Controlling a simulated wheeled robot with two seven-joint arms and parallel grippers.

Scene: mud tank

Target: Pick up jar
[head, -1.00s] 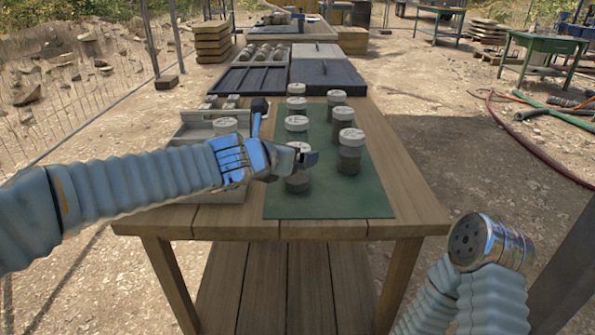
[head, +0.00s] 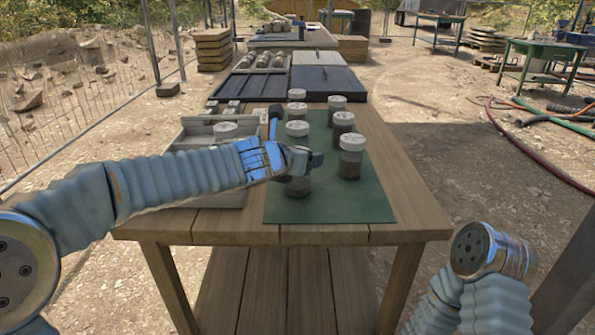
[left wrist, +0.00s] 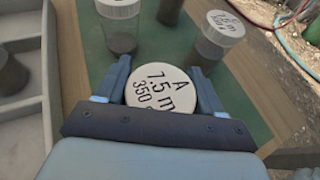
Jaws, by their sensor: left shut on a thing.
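My left gripper (head: 305,160) is shut on a jar (head: 298,187) at the front left of the green mat (head: 345,205). Its fingers cover the upper part of the jar in the head view. In the left wrist view the jar's white lid (left wrist: 160,88), marked "A 7.5 m 350", lies between both fingers of the left gripper (left wrist: 160,95). The jar looks upright; I cannot tell whether its base touches the mat. Other white-lidded jars stand behind and to the right, the nearest one (head: 352,156) just right of the gripper. My right gripper is not in view.
A light grey tray (head: 190,135) with a jar in it stands left of the mat, under my left arm. A dark-headed tool (head: 275,112) stands near its back right. Dark trays (head: 328,83) lie farther back. The wooden table's right side (head: 395,180) is clear.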

